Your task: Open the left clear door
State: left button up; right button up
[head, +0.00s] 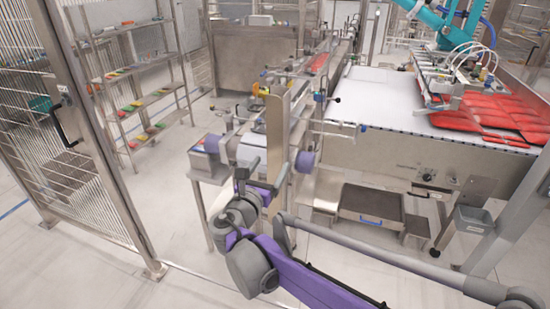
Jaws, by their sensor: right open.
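A tan upright post (278,120) stands in the middle of the view, with a dark handle-like part low on it. It may be the frame edge of a clear door; I cannot make out the see-through panel itself. My right gripper (247,176), dark and grey on a purple arm from the lower right, is open beside the post's left side. I cannot tell whether it touches the post or handle. Another tall metal-framed gate (107,165) with wire mesh stands at the left, with a black handle (68,128). My left gripper is out of view.
A conveyor line with purple rollers (305,161) runs behind the post. A white-topped table (380,100) carries red packs (490,110) at the right, under a teal robot with a suction tool. A shelf rack (150,97) stands at the back left. The floor left of the gripper is clear.

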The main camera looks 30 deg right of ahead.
aim_at(274, 159)
jog(key=shift+x, duration=2.15)
grip_shut()
